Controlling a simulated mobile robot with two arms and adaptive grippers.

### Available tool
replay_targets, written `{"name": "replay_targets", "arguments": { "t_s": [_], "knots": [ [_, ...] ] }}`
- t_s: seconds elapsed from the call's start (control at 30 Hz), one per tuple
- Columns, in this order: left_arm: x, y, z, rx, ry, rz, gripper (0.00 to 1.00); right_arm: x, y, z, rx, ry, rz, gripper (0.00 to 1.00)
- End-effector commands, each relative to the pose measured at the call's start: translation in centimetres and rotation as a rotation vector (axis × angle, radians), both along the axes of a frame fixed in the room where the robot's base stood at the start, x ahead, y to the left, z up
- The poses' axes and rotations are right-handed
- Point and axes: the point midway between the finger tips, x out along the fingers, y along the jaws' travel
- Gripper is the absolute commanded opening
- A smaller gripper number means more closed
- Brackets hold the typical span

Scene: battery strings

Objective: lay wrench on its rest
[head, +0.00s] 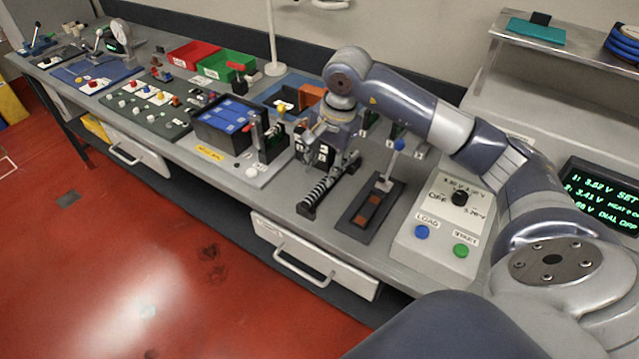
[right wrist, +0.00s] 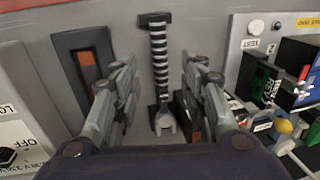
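The wrench (right wrist: 159,60) has a black-and-silver striped handle and a grey open jaw; in the head view its handle (head: 326,186) lies low over the bench top. Dark supports, seemingly its rest (head: 306,210), show at the handle's near end; another dark bar (right wrist: 155,18) shows at the handle's far end in the right wrist view. My right gripper (head: 318,155) is above the bench at the jaw end. In the right wrist view my right gripper (right wrist: 160,75) is open, its fingers on either side of the wrench, apart from it. My left gripper is out of view.
A dark tray (head: 352,222) with brown pads lies right of the wrench. A control box (head: 425,245) with LOAD and START buttons is farther right. A blue battery block (head: 225,122) and a board with a red lever stand to the left. A drawer (head: 315,262) is below.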

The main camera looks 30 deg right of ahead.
Motion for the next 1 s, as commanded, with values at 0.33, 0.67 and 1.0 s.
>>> {"name": "replay_targets", "arguments": {
  "t_s": [0.33,0.67,1.0],
  "knots": [
    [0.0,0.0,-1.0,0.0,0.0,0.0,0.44,-0.7,-0.2,3.8,0.0,0.0,0.0,0.39],
    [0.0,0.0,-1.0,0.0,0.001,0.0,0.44,-0.8,-0.2,3.9,0.0,0.002,0.0,0.39],
    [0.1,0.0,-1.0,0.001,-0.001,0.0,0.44,-0.8,-0.2,3.9,0.0,0.002,0.0,0.39]
  ]
}}
